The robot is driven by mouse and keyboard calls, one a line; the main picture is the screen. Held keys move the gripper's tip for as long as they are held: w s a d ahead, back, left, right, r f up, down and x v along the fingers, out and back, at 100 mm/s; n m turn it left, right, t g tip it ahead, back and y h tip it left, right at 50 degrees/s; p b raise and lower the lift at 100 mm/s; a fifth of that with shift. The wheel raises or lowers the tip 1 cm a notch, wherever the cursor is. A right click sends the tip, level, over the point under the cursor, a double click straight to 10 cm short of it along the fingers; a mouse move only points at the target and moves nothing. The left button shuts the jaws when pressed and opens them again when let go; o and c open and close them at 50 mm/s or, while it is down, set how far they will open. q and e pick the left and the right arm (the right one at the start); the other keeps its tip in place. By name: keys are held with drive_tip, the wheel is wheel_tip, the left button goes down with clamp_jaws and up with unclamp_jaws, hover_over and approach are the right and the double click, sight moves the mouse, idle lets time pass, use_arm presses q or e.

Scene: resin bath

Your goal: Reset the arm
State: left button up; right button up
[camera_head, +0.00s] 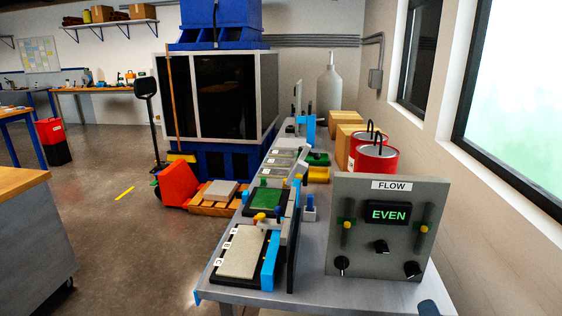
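Neither of my grippers shows clearly in the head view, and no arm comes in from the left. A small dark blue-grey rounded shape (428,308) shows at the bottom edge on the right; I cannot tell what it is. The grey flow panel (353,262) stands upright on the near right of the workbench (311,293). Its screen (388,212) reads EVEN in green, with a yellow-knobbed slider on each side and several black knobs below.
A tray with a beige plate (241,254) and a tray with a green plate (267,202) lie along the bench's left side. Red cans (374,164) and cardboard boxes (346,132) stand by the wall. A red pallet jack (178,184) stands on the floor; open floor lies left.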

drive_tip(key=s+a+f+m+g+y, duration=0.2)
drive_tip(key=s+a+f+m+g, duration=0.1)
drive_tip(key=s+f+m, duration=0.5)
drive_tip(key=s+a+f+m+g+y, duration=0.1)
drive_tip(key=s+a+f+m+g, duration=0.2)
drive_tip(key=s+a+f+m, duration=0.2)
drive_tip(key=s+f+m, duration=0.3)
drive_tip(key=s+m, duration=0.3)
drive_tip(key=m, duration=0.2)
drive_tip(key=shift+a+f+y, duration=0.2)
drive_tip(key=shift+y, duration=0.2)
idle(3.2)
